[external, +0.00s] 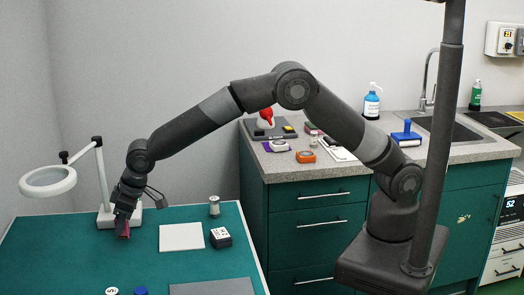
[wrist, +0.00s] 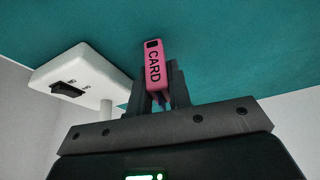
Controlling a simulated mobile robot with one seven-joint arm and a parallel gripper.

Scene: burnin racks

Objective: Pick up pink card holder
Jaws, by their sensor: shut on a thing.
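The pink card holder (wrist: 154,66) has "CARD" printed on it in dark letters and a dark slot near its far end. In the wrist view my gripper (wrist: 157,92) is shut on it, with the holder sticking out past the fingers. In the external view the pink card holder (external: 123,227) shows small and dark pink under my gripper (external: 122,219), at the left of the green table (external: 75,250). I cannot tell whether the holder touches the table top or is just above it.
A magnifier lamp (external: 48,181) stands close beside my gripper; its white base (wrist: 75,80) is near in the wrist view. A white pad (external: 181,237), a dark labelled block (external: 220,238) and a spool (external: 214,206) are to the right. A grey mat (external: 212,287) lies in front.

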